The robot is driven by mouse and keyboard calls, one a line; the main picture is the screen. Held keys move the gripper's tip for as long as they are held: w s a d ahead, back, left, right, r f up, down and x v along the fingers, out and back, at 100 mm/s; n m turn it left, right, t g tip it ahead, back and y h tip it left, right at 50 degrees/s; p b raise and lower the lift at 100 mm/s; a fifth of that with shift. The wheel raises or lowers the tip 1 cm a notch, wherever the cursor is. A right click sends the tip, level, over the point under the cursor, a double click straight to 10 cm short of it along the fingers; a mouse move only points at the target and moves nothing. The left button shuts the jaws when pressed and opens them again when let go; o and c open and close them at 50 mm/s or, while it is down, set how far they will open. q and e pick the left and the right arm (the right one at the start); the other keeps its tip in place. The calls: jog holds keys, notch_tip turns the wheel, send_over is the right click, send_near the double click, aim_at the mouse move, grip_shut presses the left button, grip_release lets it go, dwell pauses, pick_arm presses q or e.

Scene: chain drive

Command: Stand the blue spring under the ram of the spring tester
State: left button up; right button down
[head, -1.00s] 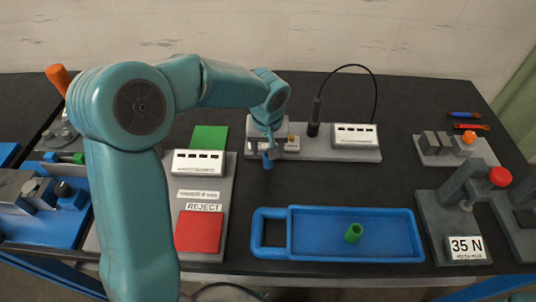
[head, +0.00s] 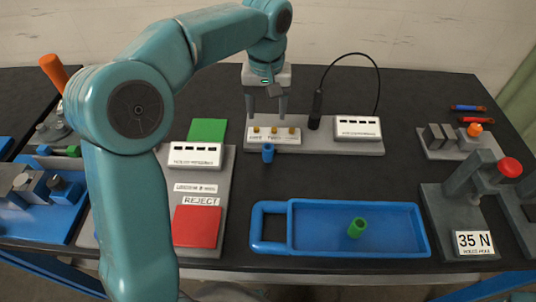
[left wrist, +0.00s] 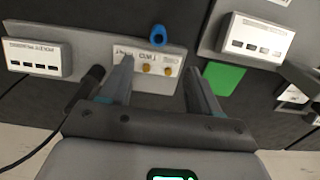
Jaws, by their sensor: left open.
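The blue spring (head: 268,153) is a small upright cylinder on the dark bench, in front of the grey fixture with brass knobs. It also shows in the left wrist view (left wrist: 158,34), beyond the fingers. My left gripper (head: 267,110) is open and empty, raised above and behind the spring, apart from it. Its two fingers also show in the left wrist view (left wrist: 160,76). The spring tester (head: 465,205), grey with a red knob and a "35 N" label, stands at the right. The space under its ram is small and hard to see. My right gripper is not in view.
A panel with green and red pads (head: 197,226) stands at left. A black probe with a cable (head: 316,110) stands behind. Bench right of the spring is clear.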

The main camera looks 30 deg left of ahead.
aim_at(268, 147)
pick_arm(q)
notch_tip(268, 147, down, 10)
jog(key=shift+f+b, duration=0.1)
jog(key=shift+b, duration=0.2)
notch_tip(268, 147, down, 5)
jog(key=shift+w+r, duration=0.1)
jog(key=shift+w, duration=0.05)
grip_shut()
